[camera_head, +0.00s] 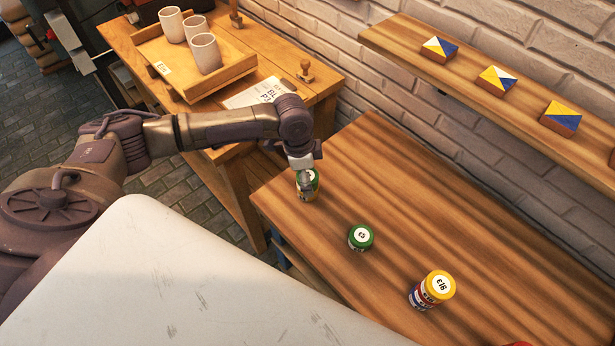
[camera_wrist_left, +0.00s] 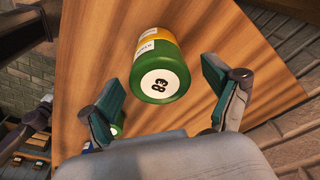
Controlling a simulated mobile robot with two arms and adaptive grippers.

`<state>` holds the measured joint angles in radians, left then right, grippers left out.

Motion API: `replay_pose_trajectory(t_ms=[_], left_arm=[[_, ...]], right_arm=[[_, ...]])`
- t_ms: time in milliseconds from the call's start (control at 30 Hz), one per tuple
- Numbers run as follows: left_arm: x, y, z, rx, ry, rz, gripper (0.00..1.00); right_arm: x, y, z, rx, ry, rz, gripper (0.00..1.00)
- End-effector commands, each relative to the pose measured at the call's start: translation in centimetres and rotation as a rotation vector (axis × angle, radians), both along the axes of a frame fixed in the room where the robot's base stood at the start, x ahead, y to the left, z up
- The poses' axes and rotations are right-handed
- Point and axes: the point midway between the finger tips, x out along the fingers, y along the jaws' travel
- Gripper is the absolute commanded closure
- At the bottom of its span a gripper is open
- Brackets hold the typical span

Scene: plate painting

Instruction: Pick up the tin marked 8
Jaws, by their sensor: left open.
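The tin marked 8 (camera_wrist_left: 158,68) has a green lid with a white label and a yellow and green body. In the left wrist view it stands ahead of my left gripper (camera_wrist_left: 160,96), whose two fingers are open on either side of the lid and apart from it. In the head view the tin (camera_head: 312,182) is at the left end of the wooden bench (camera_head: 400,190), partly hidden by my left gripper (camera_head: 302,170) just above it. My right gripper is in neither view.
A green-lidded tin (camera_head: 361,238) and a taller yellow-lidded tin marked 16 (camera_head: 433,289) stand further right on the bench. A tray (camera_head: 237,73) with white cups is on the table behind. A wall shelf (camera_head: 500,65) holds blue, yellow and white blocks.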

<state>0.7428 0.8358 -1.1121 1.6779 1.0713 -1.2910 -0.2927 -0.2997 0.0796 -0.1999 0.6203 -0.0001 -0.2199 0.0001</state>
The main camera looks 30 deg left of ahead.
Motion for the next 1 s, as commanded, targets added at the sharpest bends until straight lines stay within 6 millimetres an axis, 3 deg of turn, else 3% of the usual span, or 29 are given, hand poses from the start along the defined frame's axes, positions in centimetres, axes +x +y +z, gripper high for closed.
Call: replay_pose_trajectory(t_ms=[167, 600, 1000], left_arm=[[0.0, 0.0, 0.0, 0.0, 0.0, 0.0, 0.11], [0.0, 0.0, 0.1, 0.0, -0.001, 0.0, 0.8], [0.1, 0.0, 1.0, -0.003, -0.004, 0.001, 0.8]], right_arm=[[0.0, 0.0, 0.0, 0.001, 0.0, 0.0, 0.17], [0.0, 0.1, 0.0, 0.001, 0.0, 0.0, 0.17], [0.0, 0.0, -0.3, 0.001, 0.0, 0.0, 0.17]])
